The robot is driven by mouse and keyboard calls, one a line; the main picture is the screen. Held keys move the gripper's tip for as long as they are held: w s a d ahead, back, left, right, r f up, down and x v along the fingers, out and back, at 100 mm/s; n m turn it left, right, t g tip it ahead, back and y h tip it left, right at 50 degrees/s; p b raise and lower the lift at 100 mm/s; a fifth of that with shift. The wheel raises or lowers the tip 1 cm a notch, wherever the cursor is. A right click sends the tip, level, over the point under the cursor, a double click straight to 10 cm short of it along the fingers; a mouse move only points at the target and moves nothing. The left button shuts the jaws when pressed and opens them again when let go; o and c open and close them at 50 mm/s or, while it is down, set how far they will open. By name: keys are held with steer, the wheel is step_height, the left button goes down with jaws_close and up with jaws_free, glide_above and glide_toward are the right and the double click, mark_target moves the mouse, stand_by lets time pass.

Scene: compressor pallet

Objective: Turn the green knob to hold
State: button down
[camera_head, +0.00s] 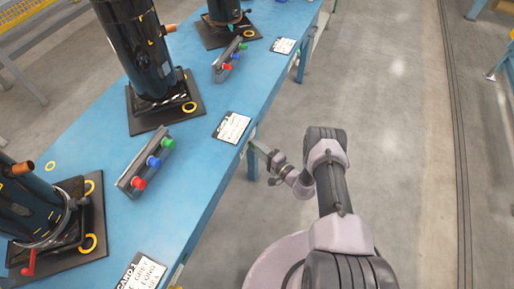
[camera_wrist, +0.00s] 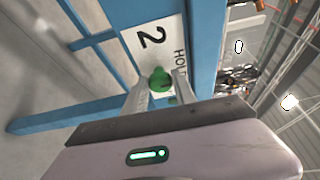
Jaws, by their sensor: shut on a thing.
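A round green knob (camera_wrist: 160,79) shows in the wrist view, in front of a white plate (camera_wrist: 152,38) marked "2" and "HOLD". My gripper (camera_wrist: 161,84) has one finger on each side of it and is shut on it. In the head view my gripper (camera_head: 264,153) is at the right edge of the blue table, below the tabletop level. The held knob cannot be made out there. I cannot tell from these frames which way the knob is turned.
The blue table (camera_head: 95,128) bears dark compressors (camera_head: 140,45) on black bases. Two grey bars (camera_head: 143,165) with red, blue and green knobs and several white cards (camera_head: 232,127) lie on it. The grey floor (camera_head: 400,110) to the right is clear.

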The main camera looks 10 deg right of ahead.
stand_by(0.4)
steer(key=c, duration=1)
jaws_free()
steer(key=shift+c, duration=0.2)
steer(key=p+v, duration=0.5)
steer(key=v, duration=1.2)
steer(key=shift+s+f, duration=0.2)
steer(key=shift+d, duration=0.15)
